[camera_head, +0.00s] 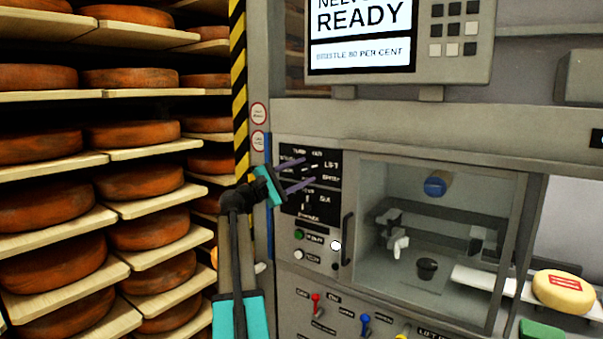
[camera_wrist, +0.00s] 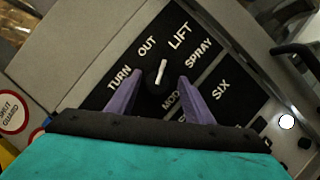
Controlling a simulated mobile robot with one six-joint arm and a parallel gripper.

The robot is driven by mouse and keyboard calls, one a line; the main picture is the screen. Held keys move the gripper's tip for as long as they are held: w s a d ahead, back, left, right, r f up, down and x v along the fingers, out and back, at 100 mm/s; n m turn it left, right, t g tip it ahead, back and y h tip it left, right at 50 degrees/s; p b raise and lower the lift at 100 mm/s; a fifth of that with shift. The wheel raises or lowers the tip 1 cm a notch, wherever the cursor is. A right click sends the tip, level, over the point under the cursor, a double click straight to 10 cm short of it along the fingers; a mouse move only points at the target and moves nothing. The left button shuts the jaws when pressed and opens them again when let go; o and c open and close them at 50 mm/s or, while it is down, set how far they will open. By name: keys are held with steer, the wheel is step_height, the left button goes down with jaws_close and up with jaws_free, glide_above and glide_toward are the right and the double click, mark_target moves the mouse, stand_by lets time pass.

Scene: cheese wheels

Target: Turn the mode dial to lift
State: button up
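The mode dial (camera_wrist: 160,76) is a dark round knob with a white pointer bar on a black panel, ringed by the words TURN, OUT, LIFT and SPRAY. Its pointer aims between OUT and LIFT, nearer LIFT. In the head view the dial (camera_head: 309,167) is small and partly covered by my fingers. My gripper (camera_wrist: 160,82) is open, with one purple finger on each side of the dial and visible gaps to the knob. It also shows in the head view (camera_head: 303,176), reaching toward the panel. I cannot tell how deep the fingertips are relative to the knob.
A second dial (camera_head: 306,200) sits below on the same panel. A black door handle (camera_head: 347,238) and a glass-fronted chamber (camera_head: 440,240) are to the right. Small levers (camera_head: 316,303) line the lower front. Shelves of cheese wheels (camera_head: 135,180) fill the left.

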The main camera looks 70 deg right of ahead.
steer(key=shift+w, duration=0.15)
steer(key=shift+w+a+f, duration=0.15)
steer(key=shift+w+a, duration=0.25)
steer(key=shift+a, duration=0.05)
steer(key=b+v, duration=0.3)
steer(key=v, duration=0.9)
steer(key=shift+a, duration=0.25)
